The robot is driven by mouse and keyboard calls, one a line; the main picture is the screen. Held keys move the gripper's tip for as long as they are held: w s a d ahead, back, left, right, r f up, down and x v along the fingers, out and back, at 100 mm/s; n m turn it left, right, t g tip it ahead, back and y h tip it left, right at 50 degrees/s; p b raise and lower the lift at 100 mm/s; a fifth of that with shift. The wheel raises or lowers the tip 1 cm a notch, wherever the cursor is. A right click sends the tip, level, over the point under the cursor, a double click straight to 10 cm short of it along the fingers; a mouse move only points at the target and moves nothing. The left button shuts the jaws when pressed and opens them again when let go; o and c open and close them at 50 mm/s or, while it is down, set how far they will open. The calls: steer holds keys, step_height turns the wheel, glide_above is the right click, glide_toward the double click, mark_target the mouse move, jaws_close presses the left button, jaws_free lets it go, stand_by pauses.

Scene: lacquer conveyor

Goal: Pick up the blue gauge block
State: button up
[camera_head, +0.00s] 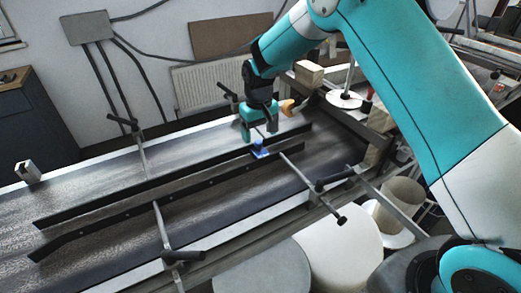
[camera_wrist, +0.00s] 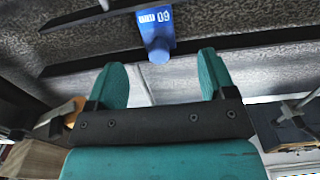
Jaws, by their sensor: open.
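The blue gauge block (camera_head: 260,153) sits on the conveyor among the dark guide rails, near their right end. In the wrist view the blue gauge block (camera_wrist: 153,19) shows white markings and a rounded blue knob, at the top centre beyond my fingertips. My gripper (camera_head: 260,127) points down above the block in the head view. My gripper's two teal fingers (camera_wrist: 162,70) are spread apart with nothing between them. The block is apart from both fingers. The exact height gap is hard to tell.
Long dark guide rails (camera_head: 150,190) run along the conveyor (camera_head: 90,185), held by rods with black handles (camera_head: 182,257). An orange object (camera_head: 288,107) and a wooden block (camera_head: 309,73) stand behind my gripper. A small grey block (camera_head: 28,171) stands at far left.

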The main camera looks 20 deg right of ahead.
mark_target(261, 152)
steer(key=f+p, duration=0.1)
steer(key=f, duration=0.2)
steer(key=f+p, duration=0.2)
steer(key=f, duration=0.2)
steer(key=shift+s+d+f, duration=0.1)
steer(key=shift+d+f, duration=0.1)
steer(key=shift+f, duration=0.1)
steer(key=c, duration=1.2)
steer(key=shift+r, duration=0.1)
